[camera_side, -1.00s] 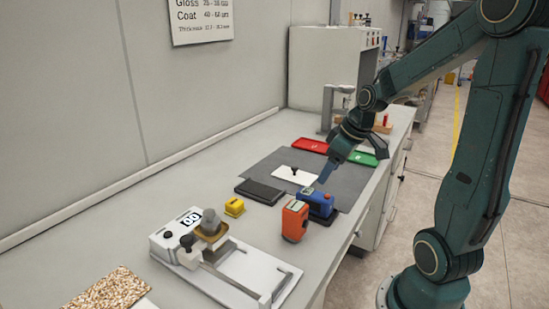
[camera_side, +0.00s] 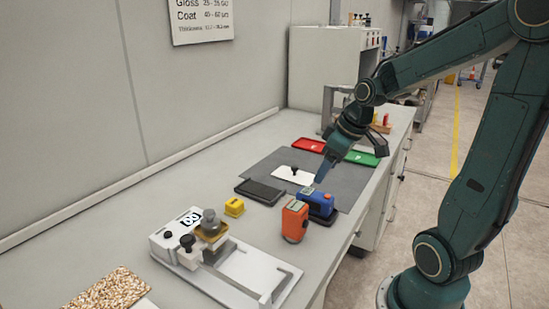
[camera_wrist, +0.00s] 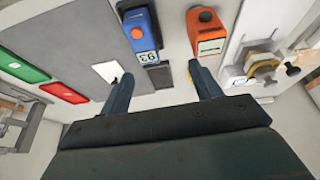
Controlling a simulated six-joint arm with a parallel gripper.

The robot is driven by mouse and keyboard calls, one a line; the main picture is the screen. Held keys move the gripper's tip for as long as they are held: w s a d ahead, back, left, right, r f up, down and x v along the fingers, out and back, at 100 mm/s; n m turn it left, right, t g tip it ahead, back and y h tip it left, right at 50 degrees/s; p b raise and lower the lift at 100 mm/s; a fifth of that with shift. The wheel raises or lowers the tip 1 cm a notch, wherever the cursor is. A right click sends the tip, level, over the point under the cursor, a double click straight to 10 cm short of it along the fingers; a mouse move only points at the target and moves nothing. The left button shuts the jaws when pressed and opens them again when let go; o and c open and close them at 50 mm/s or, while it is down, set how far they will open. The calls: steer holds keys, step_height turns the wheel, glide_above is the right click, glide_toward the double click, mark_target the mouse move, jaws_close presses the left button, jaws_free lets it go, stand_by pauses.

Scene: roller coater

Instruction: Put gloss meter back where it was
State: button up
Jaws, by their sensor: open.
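A blue meter (camera_side: 318,205) with a small display lies at the near right corner of the grey mat, and I take it to be the gloss meter. It also shows in the wrist view (camera_wrist: 138,25), its display towards me. An orange device (camera_side: 295,222) stands beside it on the bare bench, and shows in the wrist view (camera_wrist: 206,30). My gripper (camera_side: 320,180) is just above and behind the blue meter in the side view. In the wrist view my gripper (camera_wrist: 160,72) is open and empty, its fingers apart from both devices.
The grey mat (camera_side: 265,172) carries a white panel (camera_side: 294,175). A black pad (camera_side: 260,192) lies at its near edge. Red (camera_side: 309,145) and green (camera_side: 362,158) trays are behind. A yellow block (camera_side: 234,207) and a white coater (camera_side: 235,270) stand nearer on the bench.

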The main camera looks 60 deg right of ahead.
steer(key=s+a+r, duration=0.3)
steer(key=s+a, duration=0.1)
steer(key=a, duration=0.3)
steer(key=s+a+r+t, duration=0.1)
steer(key=s+a+r, duration=0.2)
steer(key=s+a, duration=0.2)
steer(key=shift+s+a+r, duration=0.15)
steer(key=shift+s+a, duration=0.1)
steer(key=shift+a, duration=0.6)
